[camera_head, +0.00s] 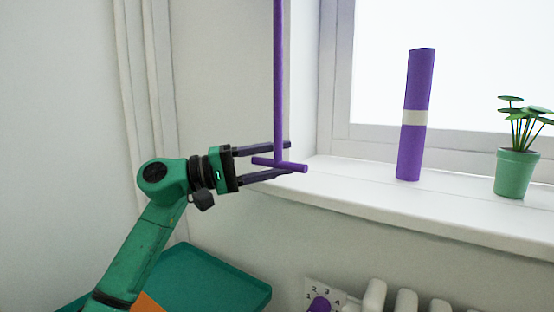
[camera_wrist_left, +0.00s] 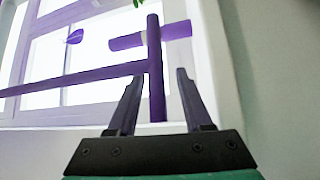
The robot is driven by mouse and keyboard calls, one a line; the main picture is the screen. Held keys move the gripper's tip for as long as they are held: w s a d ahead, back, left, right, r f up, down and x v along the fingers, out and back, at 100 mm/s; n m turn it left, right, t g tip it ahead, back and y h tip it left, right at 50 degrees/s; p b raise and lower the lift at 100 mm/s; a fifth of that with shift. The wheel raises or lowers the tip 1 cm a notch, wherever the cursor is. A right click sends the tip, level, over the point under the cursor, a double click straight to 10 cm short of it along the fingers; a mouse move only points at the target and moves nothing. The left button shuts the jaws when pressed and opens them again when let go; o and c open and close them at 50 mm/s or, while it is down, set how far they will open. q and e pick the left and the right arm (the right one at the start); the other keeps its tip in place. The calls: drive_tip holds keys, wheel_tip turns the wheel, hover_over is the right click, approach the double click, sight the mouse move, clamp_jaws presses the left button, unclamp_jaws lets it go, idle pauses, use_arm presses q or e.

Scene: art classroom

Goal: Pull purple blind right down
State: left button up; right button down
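A thin purple rod (camera_head: 278,80) hangs down beside the window and ends in a short purple crossbar (camera_head: 293,167), forming an upside-down T. My left gripper (camera_head: 291,159) is open, with its two dark fingers on either side of the crossbar level. In the left wrist view the crossbar (camera_wrist_left: 156,85) lies between the spread fingers (camera_wrist_left: 158,86), with gaps to both, and the rod (camera_wrist_left: 70,77) runs off to the left. The blind's fabric is not clearly visible. My right gripper is not in view.
A purple roll with a pale band (camera_head: 413,150) and a green potted plant (camera_head: 516,173) stand on the white windowsill (camera_head: 380,196). Below are a white radiator (camera_head: 405,301), a numbered panel with a purple knob (camera_head: 319,304) and a teal tray-like surface (camera_head: 215,285).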

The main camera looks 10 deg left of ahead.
use_arm(q)
drive_tip(key=shift+r, duration=0.15)
wheel_tip(320, 180, up, 11)
drive_tip(key=p, duration=0.3)
drive_tip(key=shift+p, duration=0.3)
wheel_tip(320, 180, up, 8)
drive_tip(key=p, duration=0.3)
drive_tip(key=shift+r, duration=0.45)
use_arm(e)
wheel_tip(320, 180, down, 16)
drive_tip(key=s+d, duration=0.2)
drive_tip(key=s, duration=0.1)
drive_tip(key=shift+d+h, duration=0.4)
use_arm(q)
approach(276, 45)
drive_tip(key=shift+a, duration=3.3)
drive_tip(key=shift+w+f, duration=0.15)
drive_tip(key=shift+w, duration=0.25)
